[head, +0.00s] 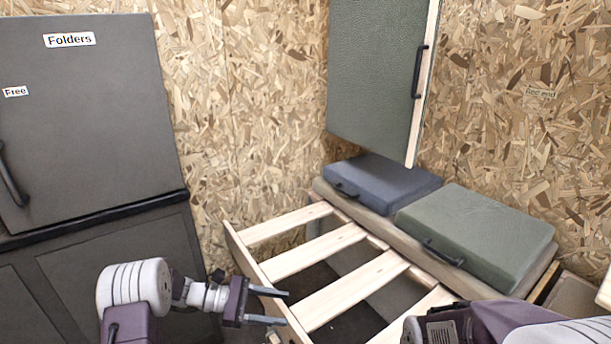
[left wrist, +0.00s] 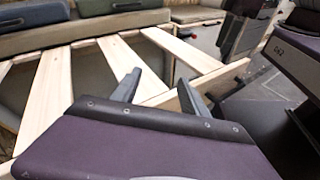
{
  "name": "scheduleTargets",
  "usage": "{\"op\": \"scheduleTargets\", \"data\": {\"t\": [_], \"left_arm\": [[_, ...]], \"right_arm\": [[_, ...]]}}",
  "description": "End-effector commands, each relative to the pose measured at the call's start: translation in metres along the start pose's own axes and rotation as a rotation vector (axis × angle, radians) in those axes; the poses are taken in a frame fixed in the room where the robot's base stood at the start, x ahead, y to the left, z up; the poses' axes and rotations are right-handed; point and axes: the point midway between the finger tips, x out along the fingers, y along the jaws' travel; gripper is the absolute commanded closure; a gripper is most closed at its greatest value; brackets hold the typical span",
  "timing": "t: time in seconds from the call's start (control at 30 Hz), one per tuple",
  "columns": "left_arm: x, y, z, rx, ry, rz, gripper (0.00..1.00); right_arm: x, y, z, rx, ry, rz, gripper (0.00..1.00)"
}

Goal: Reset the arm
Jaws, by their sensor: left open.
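My left gripper (head: 268,306) is open and empty. In the head view its two grey fingers point right, close to the left edge of a slatted wooden frame (head: 318,276). In the left wrist view the open fingers of my left gripper (left wrist: 158,90) stand apart, with pale wooden slats (left wrist: 48,88) behind them. Part of my right arm (head: 490,325) shows at the bottom right of the head view. Its gripper is not in view.
A grey cabinet (head: 90,120) labelled "Folders" stands at the left. A blue-grey case (head: 385,180) and a green case (head: 478,232) lie on a bench behind the slats. A green door panel (head: 375,75) with a black handle hangs above them. Gaps lie between the slats.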

Motion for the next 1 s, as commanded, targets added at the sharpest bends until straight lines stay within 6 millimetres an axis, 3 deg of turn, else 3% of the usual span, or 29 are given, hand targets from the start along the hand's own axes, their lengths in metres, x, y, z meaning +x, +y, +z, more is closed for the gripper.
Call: {"op": "scheduleTargets", "data": {"t": [0.03, 0.1, 0.23, 0.43, 0.6, 0.67, 0.7, 1.0], "left_arm": [[0.008, -0.017, 0.034, 0.076, 0.071, -0.094, 0.48], [0.014, -0.049, 0.059, 0.186, 0.187, -0.224, 0.48], [0.005, -0.107, 0.076, 0.393, 0.393, -0.431, 0.48], [-0.042, -0.172, 0.065, 0.734, 0.668, -0.706, 0.48], [-0.097, -0.207, 0.019, 1.053, 0.847, -0.983, 0.48], [-0.109, -0.193, 0.007, 1.201, 0.897, -1.046, 0.48], [-0.113, -0.177, 0.023, 1.250, 0.916, -1.040, 0.48], [-0.144, -0.153, 0.130, 1.234, 0.911, -1.037, 0.48]], "right_arm": [[-0.009, 0.000, -0.001, 0.000, 0.000, 0.000, 0.66], [-0.015, 0.000, -0.002, 0.000, 0.000, 0.000, 0.66], [-0.022, 0.000, -0.002, 0.000, 0.000, 0.000, 0.66], [-0.029, -0.001, -0.003, 0.000, 0.000, 0.000, 0.66], [-0.028, -0.001, -0.003, 0.000, 0.000, 0.000, 0.66], [-0.028, -0.001, -0.003, 0.000, 0.000, 0.000, 0.66], [-0.045, -0.001, -0.004, 0.000, -0.001, 0.000, 0.66], [-0.159, -0.003, -0.017, 0.000, 0.000, 0.000, 0.66]]}}
